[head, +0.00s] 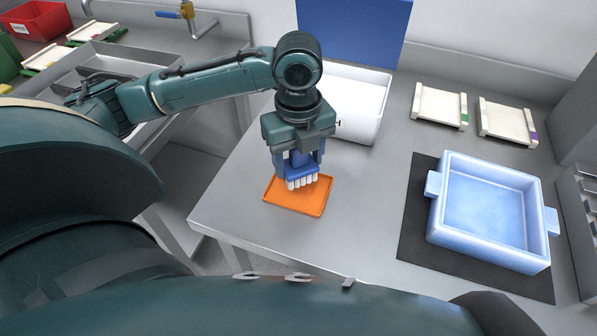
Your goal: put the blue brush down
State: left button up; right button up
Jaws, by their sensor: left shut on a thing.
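The blue brush (301,172) has a blue body and white bristles that point down. My left gripper (300,158) is shut on its upper part. The brush is over the orange tray (313,204), at its back part. I cannot tell whether the bristles touch the tray. The gripper hides the top of the brush. My right gripper is not in view.
A white bin (366,110) stands behind the gripper. A light blue basin (452,222) sits on a black mat (411,247) to the right. Two cream racks (440,105) lie at the back right. The grey table is clear between tray and mat.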

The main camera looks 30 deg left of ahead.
aim_at(298, 170)
pick_arm(q)
notch_tip(298, 170, down, 3)
jog(key=shift+f, duration=0.4)
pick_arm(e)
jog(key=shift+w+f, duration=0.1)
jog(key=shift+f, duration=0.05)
pick_arm(q)
jog(key=shift+f, duration=0.1)
jog(key=o, duration=0.9)
notch_tip(298, 170, up, 11)
jog(key=shift+f+p, duration=0.1)
jog(key=shift+p, duration=0.4)
jog(key=shift+r, duration=0.75)
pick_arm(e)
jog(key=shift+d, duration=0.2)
